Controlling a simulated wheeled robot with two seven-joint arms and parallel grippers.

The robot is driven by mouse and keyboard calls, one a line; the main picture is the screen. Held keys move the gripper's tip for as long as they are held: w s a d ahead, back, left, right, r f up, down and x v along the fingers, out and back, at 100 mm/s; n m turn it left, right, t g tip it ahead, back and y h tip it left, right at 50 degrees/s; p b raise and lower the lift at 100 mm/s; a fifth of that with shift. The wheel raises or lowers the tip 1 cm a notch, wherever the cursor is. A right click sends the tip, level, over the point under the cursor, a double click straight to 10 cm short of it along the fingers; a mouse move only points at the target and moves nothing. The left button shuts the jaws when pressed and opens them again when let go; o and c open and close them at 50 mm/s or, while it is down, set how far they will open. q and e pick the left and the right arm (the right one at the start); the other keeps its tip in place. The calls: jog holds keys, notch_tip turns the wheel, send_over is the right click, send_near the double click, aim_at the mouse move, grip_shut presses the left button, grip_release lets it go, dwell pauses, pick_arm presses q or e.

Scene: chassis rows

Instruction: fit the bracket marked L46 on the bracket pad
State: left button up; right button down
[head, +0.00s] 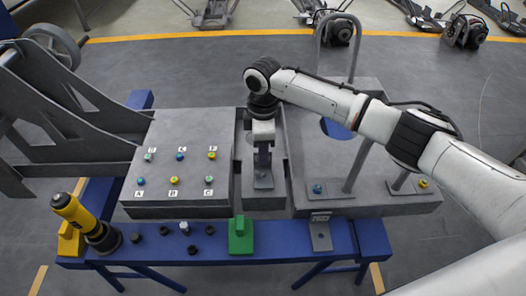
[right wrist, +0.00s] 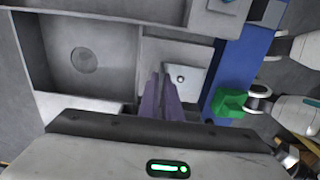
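My right gripper (head: 264,160) points down into the recess in the middle of the grey chassis. Its fingers look close together on the upright part of a grey bracket (head: 263,181). The bracket's flat foot, with a small round spot, also shows in the right wrist view (right wrist: 183,78) beside my fingers (right wrist: 160,100). The foot is low in the recess; I cannot tell whether it touches the floor. The pad under it is hidden or cannot be told apart. Another grey bracket (head: 320,236) lies on the blue bench at the front. No L46 mark is readable. My left gripper is not in view.
The grey chassis (head: 220,120) has coloured studs and letter labels on its left part. The blue bench (head: 280,248) bears a green block (head: 240,236), several dark nuts and a yellow-black tool (head: 78,215). A tall grey hoop and posts rise on the right.

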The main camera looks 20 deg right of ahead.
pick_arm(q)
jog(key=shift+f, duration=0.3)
pick_arm(e)
jog(key=shift+f, duration=0.7)
jog(key=shift+f, duration=0.2)
jog(key=c, duration=1.9)
grip_release()
notch_tip(320, 180, up, 10)
jog(key=shift+r, duration=0.2)
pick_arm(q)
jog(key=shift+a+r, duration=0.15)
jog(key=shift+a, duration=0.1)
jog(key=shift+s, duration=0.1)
pick_arm(e)
jog(key=shift+s+f, duration=0.1)
